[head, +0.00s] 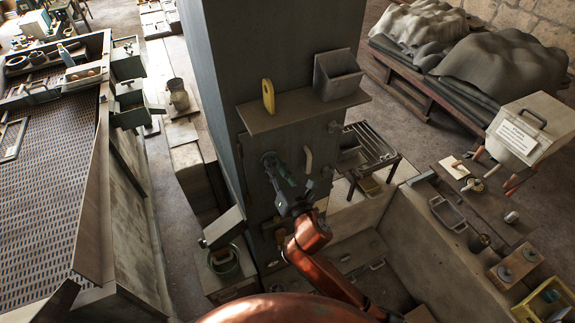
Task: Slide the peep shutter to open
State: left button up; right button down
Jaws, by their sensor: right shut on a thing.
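A tall grey-green cabinet (215,70) stands in the middle, with a door in its front face. The peep shutter (267,157) appears as a small dark part on the left of this door, mostly hidden behind my gripper. My right gripper (275,168), on the orange arm from below, is up against the door, shut on the shutter. Its fingertips and the exact grip are small and hard to make out. I cannot tell how far the shutter stands open. My left gripper is out of view.
A pale curved handle (308,159) is just right of the gripper. A bucket (223,262) stands below left.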

jog(key=shift+r, duration=0.4)
jog(key=c, duration=2.2)
grip_release()
jog(key=o, duration=0.4)
jog(key=shift+f, duration=0.15)
jog(key=v, duration=1.2)
